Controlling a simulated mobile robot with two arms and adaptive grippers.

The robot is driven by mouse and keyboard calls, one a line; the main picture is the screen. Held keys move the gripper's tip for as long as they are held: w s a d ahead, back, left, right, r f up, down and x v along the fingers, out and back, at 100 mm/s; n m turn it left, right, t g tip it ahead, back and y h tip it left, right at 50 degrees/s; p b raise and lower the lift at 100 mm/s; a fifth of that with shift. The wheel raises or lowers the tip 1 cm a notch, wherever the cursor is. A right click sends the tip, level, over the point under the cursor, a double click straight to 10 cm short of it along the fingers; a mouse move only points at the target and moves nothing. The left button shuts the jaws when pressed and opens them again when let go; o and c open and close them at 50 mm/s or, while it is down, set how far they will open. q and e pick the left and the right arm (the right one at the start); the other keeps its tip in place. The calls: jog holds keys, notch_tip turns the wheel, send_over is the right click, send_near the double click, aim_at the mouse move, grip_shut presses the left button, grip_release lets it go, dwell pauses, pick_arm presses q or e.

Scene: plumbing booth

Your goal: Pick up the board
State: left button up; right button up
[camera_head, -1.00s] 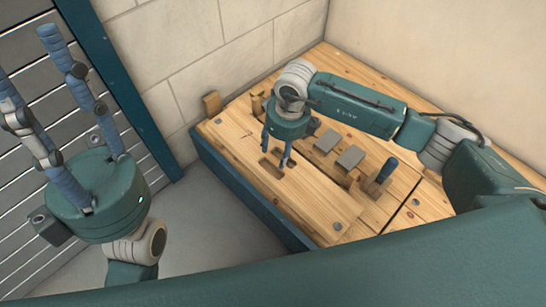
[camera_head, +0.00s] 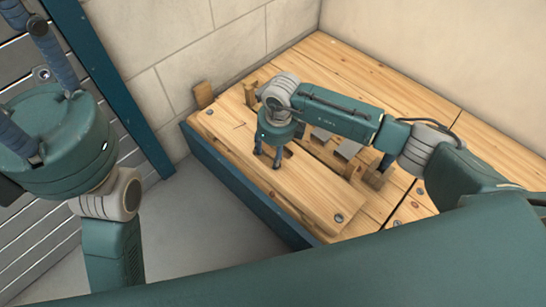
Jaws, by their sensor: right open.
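The board (camera_head: 305,198) is a long pale wooden plank. It lies flat along the front edge of the wooden workbench, with a round bolt at each end. My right gripper (camera_head: 267,158) points down over the middle of the board, its two fingers apart and their tips at or just above its surface. I cannot tell if the tips touch it. A dark slot shows beside the fingers, partly hidden by them. My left gripper (camera_head: 20,72) is raised at the left edge, empty, with its fingers spread and partly cut off by the picture's edge.
The workbench (camera_head: 400,95) stands in a corner against pale walls. Grey blocks (camera_head: 347,149) and small wooden pieces (camera_head: 374,177) sit behind the board, partly hidden by my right arm. A wooden block (camera_head: 204,95) stands at the bench's left end. Grey floor (camera_head: 190,215) is clear in front.

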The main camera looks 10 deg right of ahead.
jog(key=shift+c, duration=0.5)
grip_shut()
jog(key=shift+w+r, duration=0.1)
